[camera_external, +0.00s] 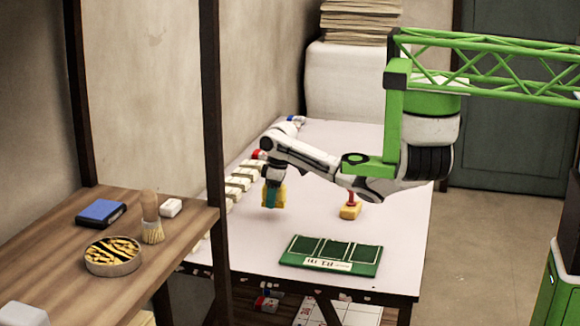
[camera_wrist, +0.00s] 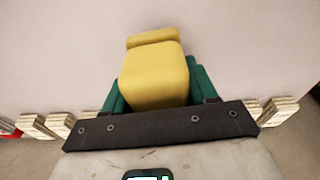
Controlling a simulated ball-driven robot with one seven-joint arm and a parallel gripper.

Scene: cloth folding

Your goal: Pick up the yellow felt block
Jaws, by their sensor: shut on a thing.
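My gripper (camera_external: 271,197) is over the left part of the white table (camera_external: 330,148), its teal fingers pointing down. It is shut on the yellow felt block (camera_external: 281,195). In the wrist view the yellow felt block (camera_wrist: 153,77) sits between the two green finger pads (camera_wrist: 155,92), which show on either side of it. The block's lower side and the full contact are hidden. I cannot tell for sure how far the block is above the table.
A green board with several panels (camera_external: 330,255) lies near the front edge. Several pale wooden blocks (camera_external: 238,183) line the left edge. A wooden shelf (camera_external: 60,262) with a post (camera_external: 212,150) stands in the foreground.

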